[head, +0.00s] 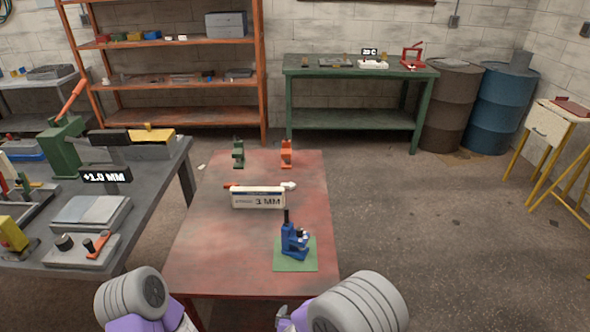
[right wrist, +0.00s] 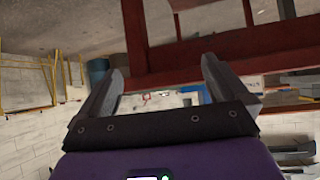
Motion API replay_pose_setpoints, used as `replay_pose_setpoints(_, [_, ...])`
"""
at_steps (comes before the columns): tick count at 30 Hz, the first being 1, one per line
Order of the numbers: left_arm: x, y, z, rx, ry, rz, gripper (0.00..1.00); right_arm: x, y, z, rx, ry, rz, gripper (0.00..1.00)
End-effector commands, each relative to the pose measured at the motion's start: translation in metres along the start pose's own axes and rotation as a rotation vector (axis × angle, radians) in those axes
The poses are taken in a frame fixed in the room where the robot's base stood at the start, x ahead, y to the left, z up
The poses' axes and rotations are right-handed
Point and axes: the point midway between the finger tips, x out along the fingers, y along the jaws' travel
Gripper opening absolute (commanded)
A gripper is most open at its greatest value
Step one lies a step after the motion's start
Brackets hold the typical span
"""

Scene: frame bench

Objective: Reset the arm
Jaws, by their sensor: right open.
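My right gripper (right wrist: 163,70) is open and empty in the right wrist view, its two fingers spread apart. Dark red beams of the table frame (right wrist: 185,58) show just beyond it, and I cannot tell how close they are. In the head view both my arms come in at the bottom edge, one at the left and one at the right, low before the red table (head: 235,250). My left gripper is outside the picture. A blue microscope-shaped piece (head: 294,241) stands upright on a green mat (head: 282,264), apart from my arms.
A grey bench (head: 150,190) with tools stands at left. A green bench (head: 350,75) and barrels (head: 500,105) stand behind.

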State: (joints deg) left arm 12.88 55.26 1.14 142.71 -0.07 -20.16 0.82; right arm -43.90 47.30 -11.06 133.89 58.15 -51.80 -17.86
Motion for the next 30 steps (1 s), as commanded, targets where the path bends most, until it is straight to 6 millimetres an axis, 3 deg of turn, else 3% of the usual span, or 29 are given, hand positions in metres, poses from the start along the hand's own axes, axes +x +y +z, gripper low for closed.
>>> replay_pose_setpoints(3, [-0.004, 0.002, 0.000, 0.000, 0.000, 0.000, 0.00, 0.025, 0.029, 0.040, 0.010, -0.173, -0.035, 1.00])
replay_pose_setpoints(7, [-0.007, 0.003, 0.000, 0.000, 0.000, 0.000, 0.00, 0.034, 0.054, 0.087, 0.035, -0.364, -0.093, 1.00])
replay_pose_setpoints(11, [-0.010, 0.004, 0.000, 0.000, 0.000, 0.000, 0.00, 0.029, 0.077, 0.134, 0.078, -0.556, -0.155, 1.00])
replay_pose_setpoints(15, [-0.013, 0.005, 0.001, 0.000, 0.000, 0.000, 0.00, 0.009, 0.095, 0.176, 0.133, -0.742, -0.226, 1.00])
replay_pose_setpoints(21, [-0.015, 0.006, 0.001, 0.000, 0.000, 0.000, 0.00, -0.017, 0.107, 0.209, 0.186, -0.899, -0.302, 1.00])
replay_pose_setpoints(30, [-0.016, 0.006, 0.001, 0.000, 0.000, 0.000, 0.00, -0.024, 0.108, 0.216, 0.197, -0.935, -0.324, 1.00])
